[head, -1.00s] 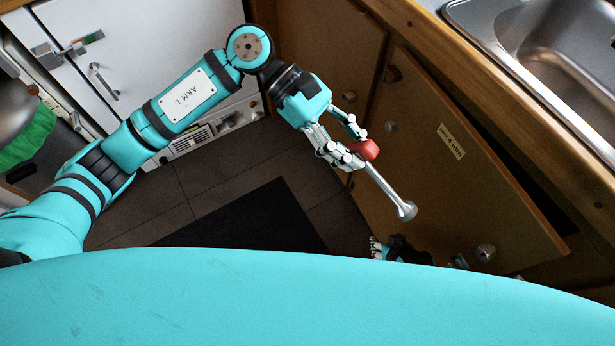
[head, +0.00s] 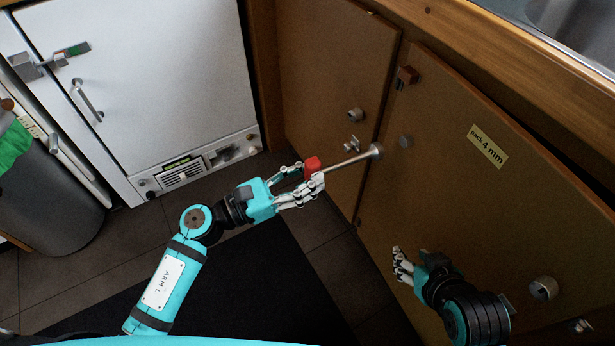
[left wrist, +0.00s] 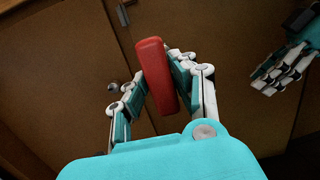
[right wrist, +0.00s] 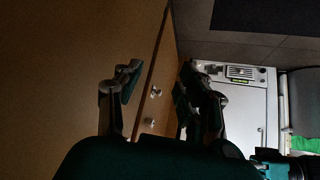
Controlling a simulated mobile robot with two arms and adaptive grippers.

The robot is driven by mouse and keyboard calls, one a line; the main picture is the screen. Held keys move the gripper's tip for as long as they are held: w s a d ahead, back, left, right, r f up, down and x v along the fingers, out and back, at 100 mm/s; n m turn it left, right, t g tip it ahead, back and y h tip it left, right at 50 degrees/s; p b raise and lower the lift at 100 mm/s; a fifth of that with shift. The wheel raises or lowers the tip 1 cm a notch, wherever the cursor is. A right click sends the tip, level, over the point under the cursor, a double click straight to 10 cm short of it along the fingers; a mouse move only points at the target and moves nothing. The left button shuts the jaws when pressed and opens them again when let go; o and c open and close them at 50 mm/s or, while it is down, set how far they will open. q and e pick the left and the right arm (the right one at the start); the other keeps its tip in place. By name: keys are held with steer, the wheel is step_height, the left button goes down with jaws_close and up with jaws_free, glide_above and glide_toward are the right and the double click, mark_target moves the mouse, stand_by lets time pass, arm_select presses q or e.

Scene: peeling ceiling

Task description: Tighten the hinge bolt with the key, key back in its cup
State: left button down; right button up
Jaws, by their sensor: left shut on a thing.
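My left gripper (head: 292,187) is shut on the red handle (head: 313,165) of a tool, which I take for the key. Its metal shaft (head: 348,162) points right and slightly up, ending in a round head in front of the cabinet doors; I cannot tell whether it touches them. The left wrist view shows the red handle (left wrist: 157,75) between the fingers; the shaft is hidden there. A reddish-brown block (head: 407,75) sits at the right door's upper edge, with a grey round fitting (head: 406,141) below. I cannot tell which part is the hinge bolt. My right gripper (head: 403,265) is open and empty. No cup is clearly identifiable.
More round fittings (head: 543,288) are on the doors. A white appliance (head: 140,80) and a grey bin (head: 50,205) stand at left. A dark mat (head: 240,285) lies on the tiled floor.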

mark_target(325, 173)
steer(key=shift+w, duration=0.15)
arm_select(q)
steer(key=shift+d, duration=0.1)
steer(key=shift+f+x, duration=0.15)
steer(key=shift+x, duration=0.85)
steer(key=shift+f+x, duration=0.1)
steer(key=shift+x, duration=0.9)
arm_select(e)
steer(key=shift+w+a+r+t, duration=0.2)
steer(key=shift+w+r+t, duration=0.2)
steer(key=shift+w, duration=0.05)
arm_select(q)
steer(key=shift+s, duration=0.1)
steer(key=shift+b+v, duration=0.45)
steer(key=shift+v, duration=0.95)
steer(key=shift+r, duration=0.15)
arm_select(e)
steer(key=shift+w+a+r+t+y, duration=0.15)
steer(key=shift+w+a+r+t, duration=0.05)
steer(key=shift+w+r+t, duration=0.3)
steer(key=shift+w+a+r+t+y, duration=0.2)
steer(key=shift+w+r+t, duration=0.15)
steer(key=shift+w, duration=0.2)
